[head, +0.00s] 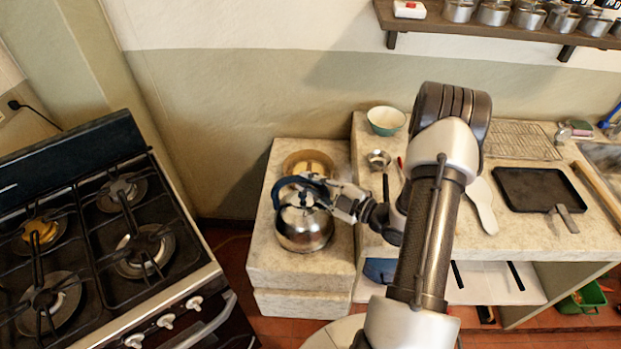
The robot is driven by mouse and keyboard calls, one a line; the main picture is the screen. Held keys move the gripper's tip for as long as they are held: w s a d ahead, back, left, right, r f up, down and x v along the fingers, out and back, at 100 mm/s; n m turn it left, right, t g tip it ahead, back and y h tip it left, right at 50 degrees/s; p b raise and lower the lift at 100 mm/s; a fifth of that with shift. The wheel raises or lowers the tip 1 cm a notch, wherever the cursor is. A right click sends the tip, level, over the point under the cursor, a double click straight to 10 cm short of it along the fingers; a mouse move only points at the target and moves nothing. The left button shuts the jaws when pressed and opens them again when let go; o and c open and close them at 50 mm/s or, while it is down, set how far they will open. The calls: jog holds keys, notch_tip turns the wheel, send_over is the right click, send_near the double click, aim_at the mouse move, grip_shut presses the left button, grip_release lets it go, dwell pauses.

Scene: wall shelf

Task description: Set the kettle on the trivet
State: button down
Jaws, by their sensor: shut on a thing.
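The kettle (303,229) is a shiny steel pot with a dark blue arched handle, in the head view over the low stone block left of the counter. My gripper (328,190) reaches in from the right and is shut on the kettle's handle; its fingertips are partly hidden there. The kettle looks upright. I cannot tell whether its base touches the stone. The trivet (308,160) appears to be the round, tan wooden piece at the back of the block, behind the kettle. The handle and kettle top hide its front part.
A stove (100,235) stands left, across a gap. On the counter to the right are a green bowl (386,120), a small metal cup (378,160), a white spoon rest (483,205) and a black griddle (541,189). A shelf (480,28) with tins hangs above.

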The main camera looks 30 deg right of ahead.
jog(key=shift+r, duration=0.15)
jog(key=c, duration=1.5)
grip_release()
